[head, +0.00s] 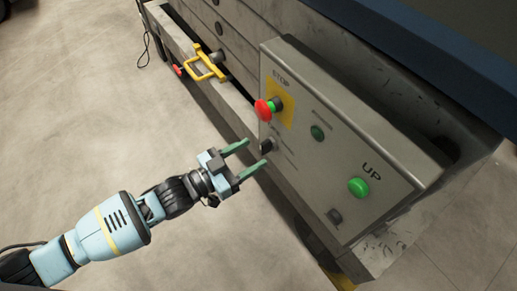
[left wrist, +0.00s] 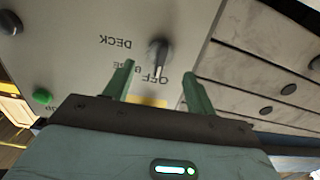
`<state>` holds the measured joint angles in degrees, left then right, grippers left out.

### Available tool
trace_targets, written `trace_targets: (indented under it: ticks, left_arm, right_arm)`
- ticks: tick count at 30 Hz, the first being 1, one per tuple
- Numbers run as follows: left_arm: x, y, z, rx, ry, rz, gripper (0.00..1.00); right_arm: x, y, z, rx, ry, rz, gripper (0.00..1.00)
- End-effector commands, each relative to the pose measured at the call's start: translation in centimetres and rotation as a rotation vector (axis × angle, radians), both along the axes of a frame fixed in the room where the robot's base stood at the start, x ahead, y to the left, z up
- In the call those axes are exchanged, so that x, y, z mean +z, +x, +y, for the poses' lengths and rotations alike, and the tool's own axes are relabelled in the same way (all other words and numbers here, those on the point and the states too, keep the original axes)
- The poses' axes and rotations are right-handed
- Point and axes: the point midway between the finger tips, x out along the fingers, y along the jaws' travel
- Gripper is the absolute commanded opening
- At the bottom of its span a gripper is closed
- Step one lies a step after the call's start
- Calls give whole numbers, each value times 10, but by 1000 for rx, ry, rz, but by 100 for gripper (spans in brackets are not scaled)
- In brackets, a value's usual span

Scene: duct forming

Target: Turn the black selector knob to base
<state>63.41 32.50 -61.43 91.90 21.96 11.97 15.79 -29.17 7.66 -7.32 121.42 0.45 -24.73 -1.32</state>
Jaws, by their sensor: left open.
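The black selector knob (head: 267,145) sits on the grey control panel (head: 320,165), below the red STOP button. In the left wrist view the knob (left wrist: 159,52) shows with the upside-down words DECK and OFF beside it, and a partly hidden word between them. Its light pointer edge faces the OFF word. My left gripper (head: 256,153) is open, its two green fingers pointing at the panel. In the left wrist view the fingers (left wrist: 159,72) stand on either side of the knob, with a gap to each side. Contact cannot be made out. My right gripper is not in view.
The red STOP button (head: 264,109) is on a yellow plate above the knob. A dark green button (head: 317,132), a bright green UP button (head: 358,187) and a dark knob (head: 334,216) are on the same panel. A yellow handle (head: 205,68) sticks out at the upper left. The floor at left is clear.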

Motion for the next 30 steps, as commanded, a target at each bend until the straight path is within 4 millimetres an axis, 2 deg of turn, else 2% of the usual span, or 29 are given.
trace_targets:
  ticks: [6, 18, 28, 30]
  left_arm:
    - [-1, 15, -21, -1, -1, 2, 56]
    - [0, 19, -27, 0, -1, 1, 56]
    - [0, 19, -27, 0, 0, 1, 13]
    - [0, 19, -27, 0, 1, 1, 13]
  right_arm:
    - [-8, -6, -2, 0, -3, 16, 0]
    - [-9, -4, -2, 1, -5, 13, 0]
    - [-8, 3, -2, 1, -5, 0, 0]
    - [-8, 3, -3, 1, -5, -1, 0]
